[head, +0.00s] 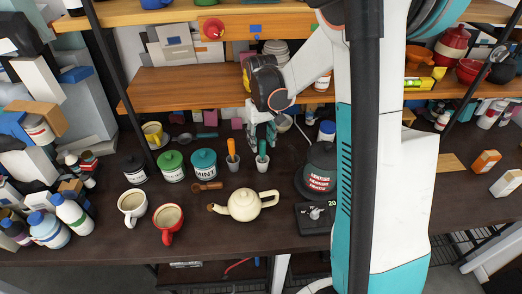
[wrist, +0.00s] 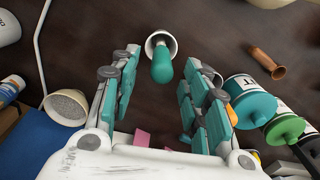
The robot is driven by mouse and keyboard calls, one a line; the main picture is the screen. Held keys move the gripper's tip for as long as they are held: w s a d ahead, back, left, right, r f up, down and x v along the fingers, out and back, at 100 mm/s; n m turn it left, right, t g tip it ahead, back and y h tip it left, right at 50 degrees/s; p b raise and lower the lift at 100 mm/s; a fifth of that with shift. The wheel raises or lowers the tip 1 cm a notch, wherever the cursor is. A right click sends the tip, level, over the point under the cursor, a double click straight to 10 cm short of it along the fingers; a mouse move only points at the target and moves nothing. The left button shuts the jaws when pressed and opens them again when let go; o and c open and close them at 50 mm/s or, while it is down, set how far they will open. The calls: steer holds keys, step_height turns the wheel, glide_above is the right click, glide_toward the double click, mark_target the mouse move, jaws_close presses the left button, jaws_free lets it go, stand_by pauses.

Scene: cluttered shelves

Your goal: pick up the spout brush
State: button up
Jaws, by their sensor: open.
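A teal-handled tool, which looks like the spout brush (head: 262,150), stands upright in a small pale cup (head: 262,164) on the dark table. Its bristles are hidden inside the cup. In the wrist view the teal handle of the brush (wrist: 161,66) points toward the camera, with the white cup rim (wrist: 152,39) around it. My gripper (head: 260,128) is directly above the brush, pointing down. In the wrist view my gripper (wrist: 160,62) is open, its fingers apart on both sides of the handle. I see no clear contact.
Teal (head: 203,163) and green (head: 171,166) canisters stand farther left. A cream teapot (head: 245,205) and wooden scoop (head: 208,186) are in front. A dark kettle (head: 318,170) is to the right. A wooden shelf (head: 185,90) spans behind.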

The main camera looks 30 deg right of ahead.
mark_target(263, 157)
steer(key=f, duration=0.1)
steer(key=f+b, duration=0.1)
steer(key=f, duration=0.1)
steer(key=f+b, duration=0.1)
steer(key=f, duration=0.1)
steer(key=shift+s+f, duration=0.15)
steer(key=shift+s, duration=0.15)
steer(key=c, duration=0.9)
